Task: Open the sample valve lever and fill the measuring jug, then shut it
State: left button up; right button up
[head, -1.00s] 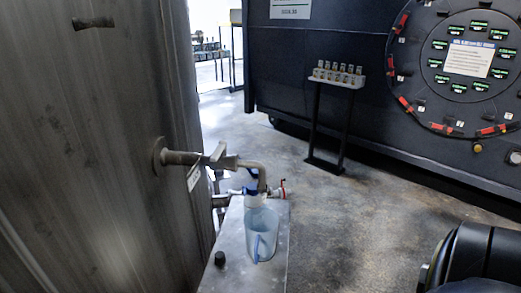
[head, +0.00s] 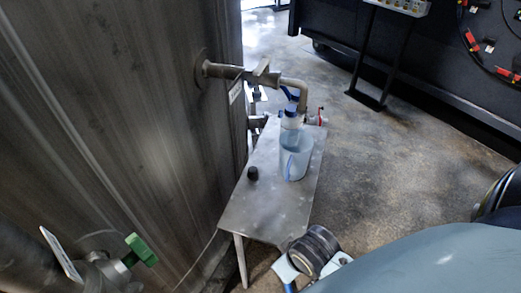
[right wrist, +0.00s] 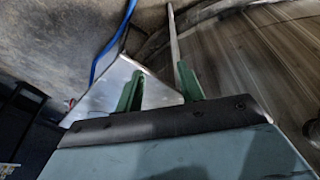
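The pale blue, see-through measuring jug (head: 294,160) stands upright on the metal table, its handle towards me. Right behind it are white and blue parts (head: 290,112), below the bent outlet pipe (head: 299,86); I cannot tell whether they touch the jug. A grey pipe (head: 225,71) with a short grey lever (head: 262,67) comes out of the tank wall. I cannot tell which lever is the sample valve's. My right gripper (right wrist: 160,92) shows in the right wrist view, green fingers apart and nothing between them, over the table's corner. My left gripper is out of view.
The metal table (head: 262,210) has a black knob (head: 253,173) and a clear front half. A red-handled valve (head: 319,116) sits behind it. A green handle (head: 140,250) is at bottom left. Open floor lies right.

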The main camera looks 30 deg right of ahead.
jog(key=w+d+r+m+t+h, duration=0.1)
jog(key=w+r+m+t+h, duration=0.1)
jog(key=w+r, duration=0.35)
jog(key=m+t+h, duration=0.6)
jog(key=m+h, duration=0.4)
jog(key=h, duration=0.2)
send_near(266, 58)
jog(key=p+x, duration=0.1)
jog(key=x, duration=0.4)
jog(key=shift+w+d, duration=0.2)
jog(key=shift+d, duration=0.1)
grip_shut()
